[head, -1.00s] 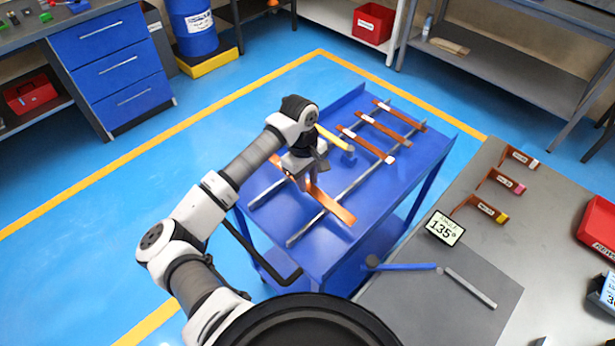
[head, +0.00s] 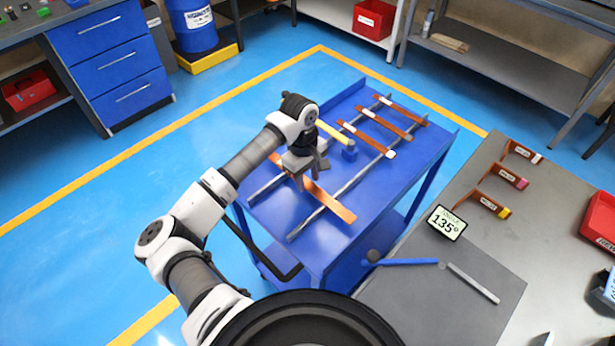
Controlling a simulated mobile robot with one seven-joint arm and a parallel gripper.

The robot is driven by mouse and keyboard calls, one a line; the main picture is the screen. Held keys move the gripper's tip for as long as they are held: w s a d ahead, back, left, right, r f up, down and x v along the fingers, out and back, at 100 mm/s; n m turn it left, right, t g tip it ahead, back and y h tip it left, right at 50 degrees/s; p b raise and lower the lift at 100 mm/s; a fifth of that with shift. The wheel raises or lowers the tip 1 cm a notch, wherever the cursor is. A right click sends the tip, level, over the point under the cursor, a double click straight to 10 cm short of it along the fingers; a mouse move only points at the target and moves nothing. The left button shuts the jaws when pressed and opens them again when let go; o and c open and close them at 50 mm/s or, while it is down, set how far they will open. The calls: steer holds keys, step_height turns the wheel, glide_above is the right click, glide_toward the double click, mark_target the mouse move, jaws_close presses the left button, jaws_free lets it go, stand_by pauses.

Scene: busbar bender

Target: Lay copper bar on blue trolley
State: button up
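A long bare copper bar (head: 335,203) lies across the two grey rails on the blue trolley (head: 372,211), at its near left part. My gripper (head: 300,182) is over the left half of this bar, its fingers pointing down at it. The wrist hides part of the bar, and I cannot see whether the fingers are closed on it or apart. Several other copper bars with white labels (head: 383,123) lie across the same rails at the far right of the trolley.
A grey bench (head: 470,240) at right carries short labelled bent bars (head: 500,177), a 135° display (head: 446,223) and a blue-armed angle tool (head: 405,262). Blue floor lies free at left.

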steer(key=shift+o, duration=0.9)
steer(key=shift+r, duration=0.15)
steer(key=shift+r+p, duration=0.65)
steer(key=shift+p, duration=0.45)
steer(key=shift+w+a+r+b, duration=0.15)
steer(key=shift+r+b, duration=0.15)
steer(key=shift+b, duration=0.6)
step_height(320, 180, up, 11)
steer(key=b, duration=0.3)
steer(key=shift+w+a+b, duration=0.35)
steer(key=shift+f, duration=0.1)
